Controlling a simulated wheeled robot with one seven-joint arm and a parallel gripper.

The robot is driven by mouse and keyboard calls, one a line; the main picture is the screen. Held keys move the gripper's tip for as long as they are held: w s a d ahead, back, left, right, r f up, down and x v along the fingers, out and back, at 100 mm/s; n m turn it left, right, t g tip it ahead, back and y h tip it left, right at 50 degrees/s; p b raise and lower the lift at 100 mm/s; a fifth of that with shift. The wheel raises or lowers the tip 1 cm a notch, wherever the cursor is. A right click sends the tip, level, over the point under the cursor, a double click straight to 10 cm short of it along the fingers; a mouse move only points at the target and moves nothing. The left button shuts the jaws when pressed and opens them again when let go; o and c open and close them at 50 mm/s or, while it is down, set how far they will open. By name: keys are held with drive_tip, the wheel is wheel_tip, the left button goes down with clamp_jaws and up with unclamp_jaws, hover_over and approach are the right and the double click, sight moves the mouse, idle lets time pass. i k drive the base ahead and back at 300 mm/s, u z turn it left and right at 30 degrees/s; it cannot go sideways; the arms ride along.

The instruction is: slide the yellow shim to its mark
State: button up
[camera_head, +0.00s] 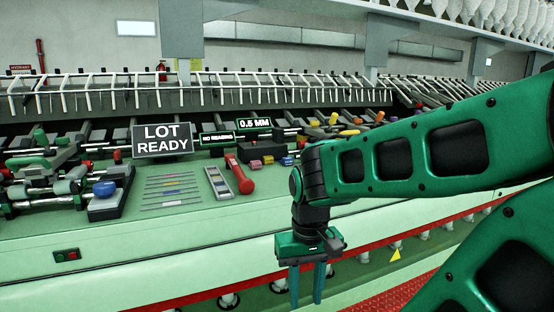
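I cannot pick out the yellow shim for certain. A row of thin strips (172,189) lies flat on the pale green ledge (120,232), with small colour marks too fine to tell apart. A narrow grey tray (217,183) with small coloured patches lies to their right. No mark for the shim can be made out. My gripper (306,284) points down in front of the ledge's front edge, right of the strips and apart from them. Its two green fingers are spread, with nothing seen between them.
Signs read "LOT READY" (163,138), "NO READING" (217,138) and "0.5 MM" (254,124). Machine parts crowd the back. The ledge's front strip is clear.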

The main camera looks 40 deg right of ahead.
sight(268, 159)
drive_tip(key=k, duration=1.25)
drive_tip(key=z, duration=0.8)
drive_tip(key=i, duration=0.85)
drive_tip(key=u, duration=0.05)
